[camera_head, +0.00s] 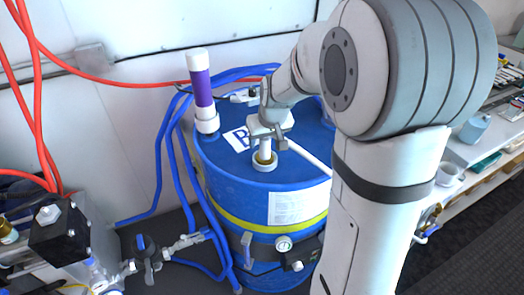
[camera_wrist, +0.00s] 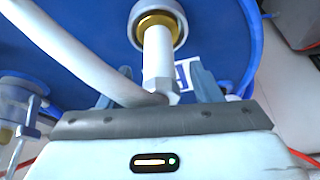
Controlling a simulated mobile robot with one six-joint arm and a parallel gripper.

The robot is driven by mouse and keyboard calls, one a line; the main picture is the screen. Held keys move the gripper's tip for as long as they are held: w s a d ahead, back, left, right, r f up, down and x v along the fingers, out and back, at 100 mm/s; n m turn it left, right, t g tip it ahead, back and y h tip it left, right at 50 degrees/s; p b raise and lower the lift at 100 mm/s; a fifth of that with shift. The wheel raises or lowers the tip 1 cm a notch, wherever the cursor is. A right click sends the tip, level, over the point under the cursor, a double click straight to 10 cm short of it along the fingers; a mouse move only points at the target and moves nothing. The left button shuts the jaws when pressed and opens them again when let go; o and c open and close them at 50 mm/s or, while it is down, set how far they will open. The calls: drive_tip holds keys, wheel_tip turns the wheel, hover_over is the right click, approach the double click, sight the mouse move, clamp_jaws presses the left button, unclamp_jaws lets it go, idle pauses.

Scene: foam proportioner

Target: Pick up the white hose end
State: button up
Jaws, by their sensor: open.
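The white hose end (camera_wrist: 158,52) stands upright in a brass-lined round port (camera_wrist: 163,17) on top of the blue drum (camera_wrist: 90,60). In the head view the hose end (camera_head: 265,147) shows just below my gripper (camera_head: 269,134), above the port (camera_head: 264,162). In the wrist view my gripper (camera_wrist: 164,82) is open, with one finger on each side of the hose end's near part. Gaps show between the fingers and the hose end. The white hose (camera_wrist: 75,50) runs off from this near part, past the left finger. The head view hides the exact finger contact.
A purple and white cylinder (camera_head: 201,90) stands upright on the drum's left side. Blue hoses (camera_head: 170,150) run along the drum's left and back. A black box (camera_head: 60,238) and valves are at lower left. A cluttered workbench (camera_head: 480,150) stands at right.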

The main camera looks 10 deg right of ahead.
clamp_jaws()
idle(0.6)
